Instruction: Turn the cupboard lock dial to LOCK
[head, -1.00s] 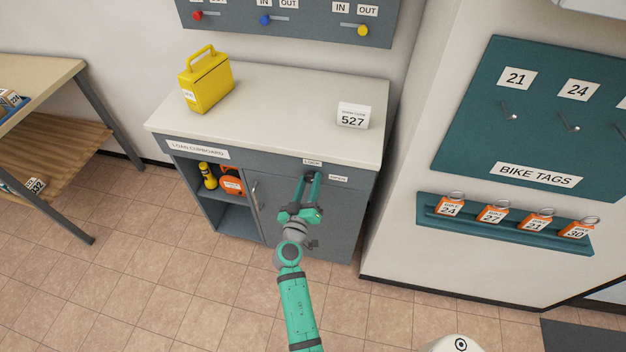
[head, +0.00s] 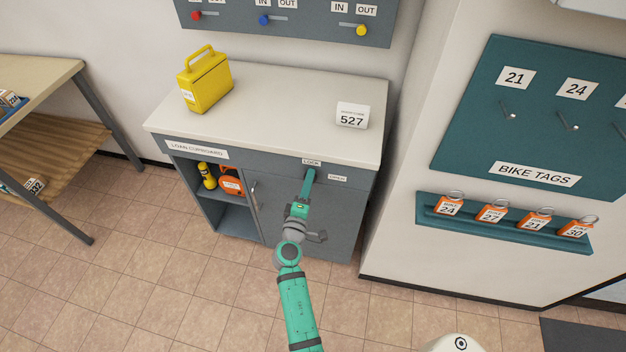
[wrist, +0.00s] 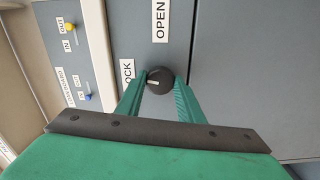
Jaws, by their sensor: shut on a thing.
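The grey loan cupboard (head: 338,205) stands against the wall, its right-hand door closed. A black round dial (wrist: 160,77) on its front shows in the wrist view, between the two fingers. The dial's small white mark is on its left side in that view, facing the LOCK label (wrist: 127,74). The OPEN label (wrist: 160,20) is above the dial there. My gripper (head: 310,173) is shut on the dial, one finger on each side. In the head view the fingers hide the dial, just below the LOCK label (head: 312,162) and left of the OPEN label (head: 338,179).
A yellow case (head: 205,87) and a white 527 sign (head: 351,116) stand on the cupboard top. The open left bay holds a yellow bottle (head: 207,176) and an orange item (head: 230,183). A door handle (head: 254,193) is left of my arm. A tag shelf (head: 500,223) is at right.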

